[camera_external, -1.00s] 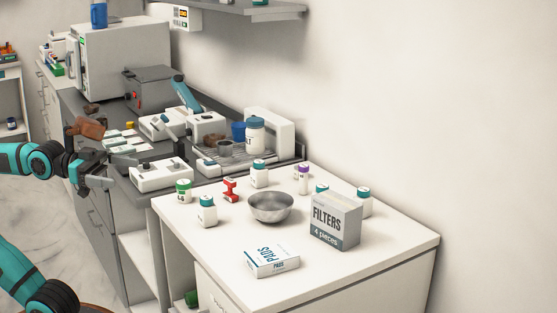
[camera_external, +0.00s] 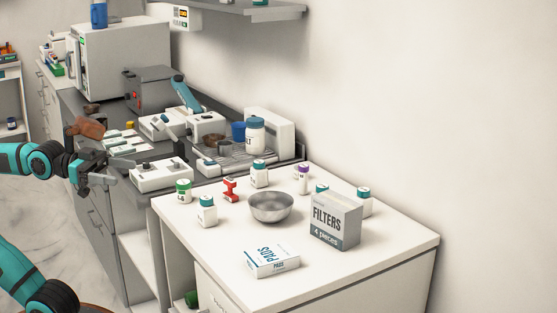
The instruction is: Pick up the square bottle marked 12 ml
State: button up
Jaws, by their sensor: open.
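Several white square-looking bottles with teal caps stand on the white counter (camera_external: 340,269). One bottle (camera_external: 207,213) is at the front left, one (camera_external: 259,175) is behind the metal bowl, and one (camera_external: 365,204) is at the right behind the filters box. Another teal cap (camera_external: 322,188) shows above that box, its body mostly hidden. The labels are too small to read, so I cannot tell which is marked 12 ml. My gripper (camera_external: 112,171) is open and empty at the left, in front of the grey counter and apart from all the bottles.
A metal bowl (camera_external: 270,207), a filters box (camera_external: 335,222), a pads box (camera_external: 271,261), a red object (camera_external: 230,190), a green-capped jar (camera_external: 184,191) and a purple-capped bottle (camera_external: 303,179) share the counter. White devices (camera_external: 161,176) stand near my gripper. The counter's front right is clear.

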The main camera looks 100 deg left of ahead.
jog(key=shift+c, duration=0.8)
